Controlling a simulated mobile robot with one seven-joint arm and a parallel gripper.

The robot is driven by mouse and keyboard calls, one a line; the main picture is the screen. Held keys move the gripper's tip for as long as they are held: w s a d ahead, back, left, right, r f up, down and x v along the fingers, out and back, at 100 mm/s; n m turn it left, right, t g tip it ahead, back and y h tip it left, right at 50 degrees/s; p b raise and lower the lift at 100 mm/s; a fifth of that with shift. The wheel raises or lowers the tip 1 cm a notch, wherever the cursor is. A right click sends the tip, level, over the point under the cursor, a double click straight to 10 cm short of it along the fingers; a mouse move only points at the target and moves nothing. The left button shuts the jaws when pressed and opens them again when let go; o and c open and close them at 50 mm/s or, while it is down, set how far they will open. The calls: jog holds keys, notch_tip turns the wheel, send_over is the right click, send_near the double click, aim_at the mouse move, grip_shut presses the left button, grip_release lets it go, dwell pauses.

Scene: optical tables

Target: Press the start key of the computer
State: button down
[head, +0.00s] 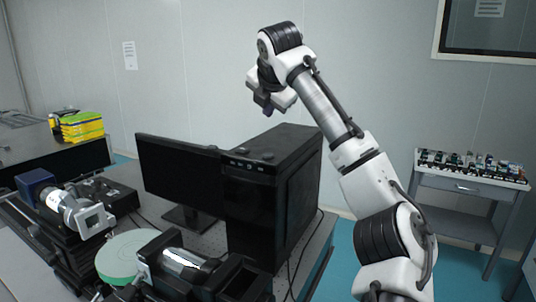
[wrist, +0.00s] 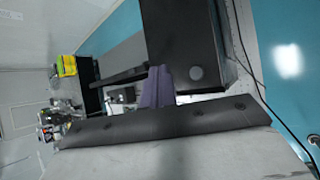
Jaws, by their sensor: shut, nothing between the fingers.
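The black computer tower (head: 300,190) stands upright on the table in the head view, with a strip of small ports or buttons along its upper front edge. A small round key (head: 267,155) shows on its top near the front. In the wrist view the tower (wrist: 190,35) fills the upper middle, and the round grey key (wrist: 196,73) shows near its edge. My gripper (head: 268,108) is above the tower's front part, apart from it. Its purple fingers (wrist: 158,88) are together and empty, left of the key in the wrist view.
A black monitor (head: 178,172) stands left of the tower, close beside it. Optical devices (head: 75,210) and a pale green disc (head: 125,255) crowd the front left. Yellow boxes (head: 82,127) are at the back left. A grey cart (head: 460,190) with small parts stands at right.

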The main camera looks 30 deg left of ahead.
aim_at(268, 155)
notch_tip(268, 155, down, 8)
jog(key=shift+f+b, duration=0.15)
jog(key=shift+b, duration=0.45)
dwell(1.9)
jog(key=shift+f, duration=0.4)
jog(key=shift+f, duration=0.4)
dwell(0.7)
jog(key=shift+r, duration=0.1)
jog(key=shift+r+p, duration=0.65)
jog(key=shift+r, duration=0.1)
jog(key=shift+r, duration=2.5)
